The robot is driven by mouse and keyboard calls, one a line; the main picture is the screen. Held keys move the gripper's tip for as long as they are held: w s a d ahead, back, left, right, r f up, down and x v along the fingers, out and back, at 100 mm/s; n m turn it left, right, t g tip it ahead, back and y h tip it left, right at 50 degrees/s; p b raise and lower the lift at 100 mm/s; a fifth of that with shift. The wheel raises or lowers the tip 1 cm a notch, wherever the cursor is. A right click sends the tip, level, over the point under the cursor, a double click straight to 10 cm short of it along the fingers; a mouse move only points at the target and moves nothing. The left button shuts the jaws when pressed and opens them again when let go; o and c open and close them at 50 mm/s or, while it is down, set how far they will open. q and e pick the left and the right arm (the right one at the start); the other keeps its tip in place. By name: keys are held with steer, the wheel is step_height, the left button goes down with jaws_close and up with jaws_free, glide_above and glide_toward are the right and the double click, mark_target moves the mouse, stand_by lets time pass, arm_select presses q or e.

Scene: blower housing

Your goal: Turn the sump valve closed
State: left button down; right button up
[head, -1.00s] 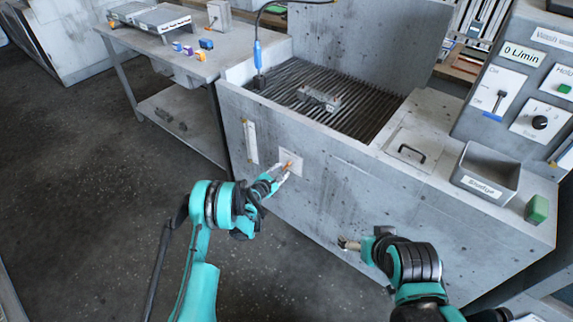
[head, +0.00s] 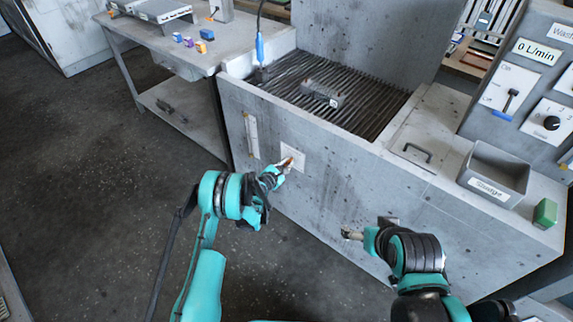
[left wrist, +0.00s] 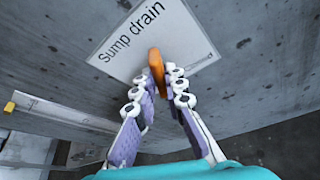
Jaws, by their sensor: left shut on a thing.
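The sump valve has an orange handle (left wrist: 155,60) on a white plate (left wrist: 140,35) labelled "Sump drain", on the grey front wall of the wash basin. In the head view the orange handle (head: 287,162) is small and partly covered by my left gripper (head: 281,168). In the left wrist view, the two fingers of my left gripper (left wrist: 160,82) close around the lower part of the handle from both sides. My right gripper (head: 352,234) hangs in front of the basin wall, apart from it; its fingers are too small to judge.
The basin has a slatted grate (head: 375,105) with a grey block (head: 322,95) on it. A grey bin (head: 495,172) and a green block (head: 545,212) stand at the right, below a control panel (head: 520,85). A side table (head: 160,60) is at upper left. The floor at left is clear.

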arm_select(q)
steer(key=shift+s+d+f+m+t+y, duration=0.1)
steer(key=shift+m+t+y, duration=0.3)
steer(key=shift+m+t, duration=0.55)
steer(key=shift+d+f+m+t+y, duration=0.1)
steer(key=shift+m+t+y, duration=0.35)
steer(key=shift+m, duration=1)
steer(key=c, duration=1.6)
jaws_free()
step_height(320, 180, up, 9)
steer(key=shift+a+r, duration=0.1)
steer(key=shift+r, duration=0.5)
